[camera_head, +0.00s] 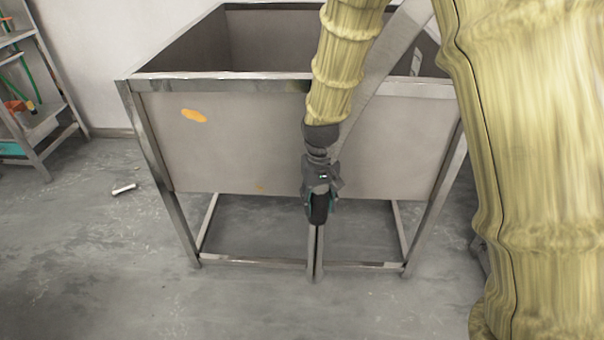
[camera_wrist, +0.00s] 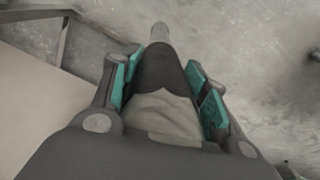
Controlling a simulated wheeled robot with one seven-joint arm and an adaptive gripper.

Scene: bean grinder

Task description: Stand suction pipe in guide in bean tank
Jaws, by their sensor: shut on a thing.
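The bean tank (camera_head: 250,140) is a large open metal bin on a legged frame, in the middle of the head view. My gripper (camera_head: 318,208) is low in front of the tank's front wall, below its rim. It is shut on the suction pipe (camera_head: 315,255), whose thin metal end points down towards the floor. A grey hose (camera_head: 375,95) runs from it up behind my arm. In the wrist view the teal finger pads of my gripper (camera_wrist: 163,85) flank the pipe's dark sleeve (camera_wrist: 160,68), and its metal tip (camera_wrist: 159,33) points away. I cannot make out the guide.
The tank's front rim (camera_head: 220,83) stands above my gripper. A small metal cylinder (camera_head: 124,189) lies on the floor at the left. A shelf rack (camera_head: 35,120) stands at the far left. The floor between the rack and the tank is mostly clear.

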